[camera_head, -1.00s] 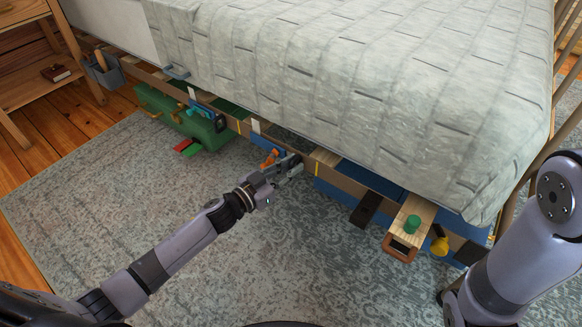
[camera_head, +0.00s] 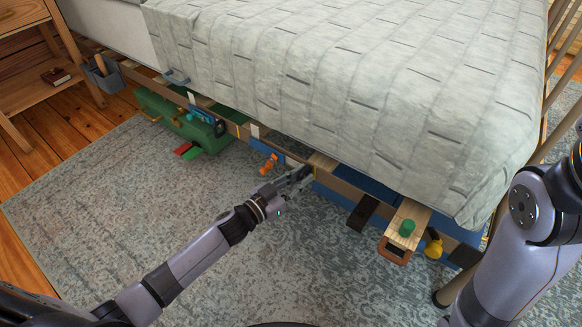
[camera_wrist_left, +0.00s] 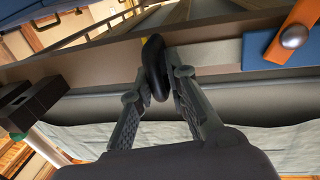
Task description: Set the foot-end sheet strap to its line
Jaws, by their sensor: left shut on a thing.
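My left gripper (camera_head: 304,174) is at the bed's side rail. In the left wrist view, my left gripper (camera_wrist_left: 160,84) is shut on a black rounded grip (camera_wrist_left: 153,66). A pale strap (camera_wrist_left: 222,55) runs along the rail from the grip to a blue patch (camera_wrist_left: 272,50) with an orange tab (camera_wrist_left: 298,28). A yellow line (camera_wrist_left: 130,48) shows just beside the grip, partly hidden by it. Whether the grip touches the line I cannot tell. The orange tab (camera_head: 268,163) also shows in the head view, left of the gripper. My right gripper is out of view.
A wooden board with a green knob (camera_head: 407,228) and a dark block (camera_head: 362,212) stick out right of the gripper. A green case (camera_head: 175,122) hangs to the left. The blanket (camera_head: 330,75) overhangs the rail.

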